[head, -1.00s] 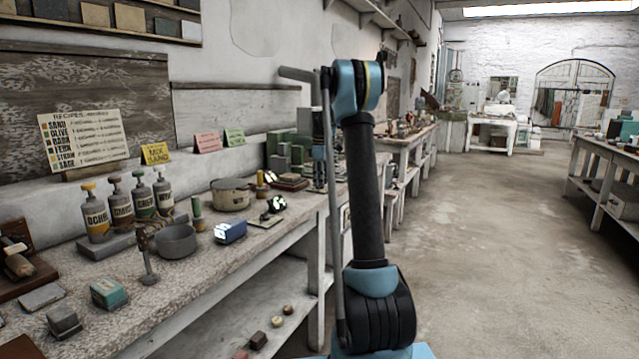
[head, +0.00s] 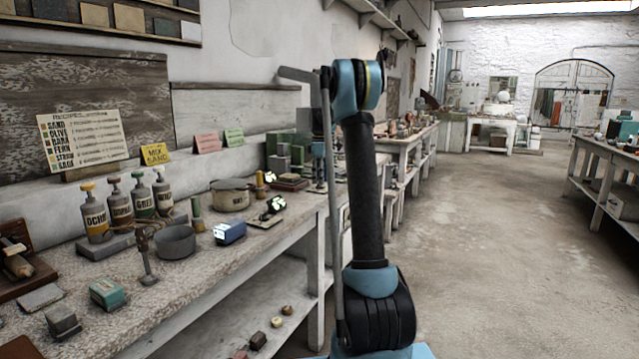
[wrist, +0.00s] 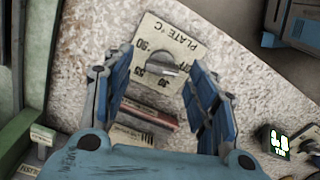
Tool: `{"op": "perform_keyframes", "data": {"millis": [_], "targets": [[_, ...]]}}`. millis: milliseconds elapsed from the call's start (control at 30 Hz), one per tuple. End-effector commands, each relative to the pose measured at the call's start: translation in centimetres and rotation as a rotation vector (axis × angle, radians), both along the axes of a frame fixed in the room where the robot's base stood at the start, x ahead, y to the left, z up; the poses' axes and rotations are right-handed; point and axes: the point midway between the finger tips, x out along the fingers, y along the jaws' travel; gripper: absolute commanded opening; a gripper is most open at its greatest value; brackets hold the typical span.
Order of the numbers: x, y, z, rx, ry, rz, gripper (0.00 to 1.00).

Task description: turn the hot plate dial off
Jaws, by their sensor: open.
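The dial (wrist: 160,66) is a small round grey knob with a pale bar across it, in the upper middle of the wrist view. It sits on a cream panel (wrist: 205,50) printed "PLATE °C", which reads upside down, with numbers around the knob. Lettering that looks like the end of "OFF" is just right of the knob, partly hidden by a finger. My gripper (wrist: 158,75) is open, its blue fingers to either side of the dial in this view. I cannot tell whether they touch it. I cannot make out the dial in the head view.
In the wrist view, a reddish-grey block (wrist: 150,118) lies below the panel between the fingers. A dark blue-edged box (wrist: 297,25) is at upper right, and a small lit display (wrist: 279,141) at lower right. In the head view, bottles, pots (head: 230,197) and boxes crowd the bench.

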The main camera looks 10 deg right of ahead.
Motion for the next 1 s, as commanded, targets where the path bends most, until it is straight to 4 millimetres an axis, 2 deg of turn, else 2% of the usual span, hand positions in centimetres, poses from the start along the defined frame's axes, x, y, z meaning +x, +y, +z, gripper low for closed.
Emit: {"op": "perform_keyframes", "data": {"millis": [300, 500, 700, 1000], "targets": [[0.1, 0.0, 6.0, 0.0, 0.0, 0.0, 0.53], [0.1, 0.0, 8.9, -0.001, 0.0, 0.0, 0.53], [0.1, 0.0, 10.3, -0.001, 0.0, 0.0, 0.53], [0.1, 0.0, 10.4, -0.001, 0.0, 0.0, 0.53]]}}
